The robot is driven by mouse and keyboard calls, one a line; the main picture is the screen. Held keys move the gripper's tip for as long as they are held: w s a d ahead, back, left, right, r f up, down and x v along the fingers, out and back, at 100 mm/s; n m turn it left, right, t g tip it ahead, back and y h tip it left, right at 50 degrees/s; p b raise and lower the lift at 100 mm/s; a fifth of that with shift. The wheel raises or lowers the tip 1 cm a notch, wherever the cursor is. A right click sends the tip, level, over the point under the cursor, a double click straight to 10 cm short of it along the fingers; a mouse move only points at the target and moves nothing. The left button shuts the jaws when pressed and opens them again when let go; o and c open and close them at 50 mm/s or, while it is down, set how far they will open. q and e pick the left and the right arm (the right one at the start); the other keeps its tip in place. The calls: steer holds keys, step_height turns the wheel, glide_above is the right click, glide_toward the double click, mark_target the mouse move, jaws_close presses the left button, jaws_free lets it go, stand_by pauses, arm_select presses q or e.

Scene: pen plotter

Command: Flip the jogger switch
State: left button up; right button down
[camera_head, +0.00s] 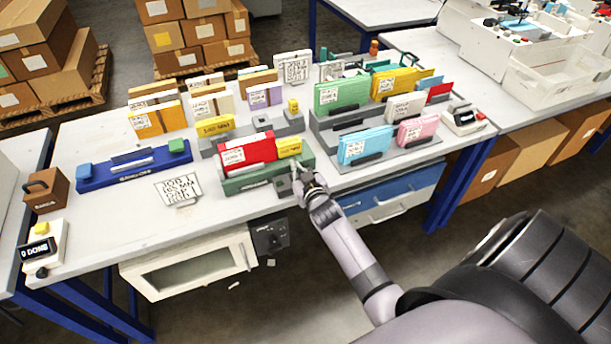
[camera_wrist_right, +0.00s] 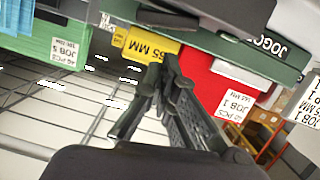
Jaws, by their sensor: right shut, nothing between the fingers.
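The jogger (camera_head: 240,184) is a green tray near the table's front edge, holding a red block (camera_head: 247,152) labelled JOB 1 and a yellow block (camera_head: 289,147). Its green body with part of a "JOGG" label shows in the right wrist view (camera_wrist_right: 262,48). A small dark grey box (camera_head: 283,187) sits at its front right; I cannot make out a switch lever on it. My right gripper (camera_head: 301,172) is shut and empty at the jogger's right end. My left gripper is out of view.
A blue tray (camera_head: 100,176) and a white sign (camera_head: 178,188) lie to the left. A grey rack (camera_head: 330,133) with green, blue and pink blocks stands to the right. A dark control box (camera_head: 270,236) hangs below the table edge.

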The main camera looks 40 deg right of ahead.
steer(key=r, duration=0.1)
steer(key=r+p, duration=0.1)
steer(key=shift+w+a+r, duration=0.1)
steer(key=shift+a+r, duration=0.15)
steer(key=shift+r, duration=0.1)
arm_select(q)
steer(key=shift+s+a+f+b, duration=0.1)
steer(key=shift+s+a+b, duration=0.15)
steer(key=shift+b, duration=0.85)
arm_select(e)
steer(key=f+v, duration=0.1)
steer(key=v, duration=0.9)
steer(key=shift+a+f, duration=0.1)
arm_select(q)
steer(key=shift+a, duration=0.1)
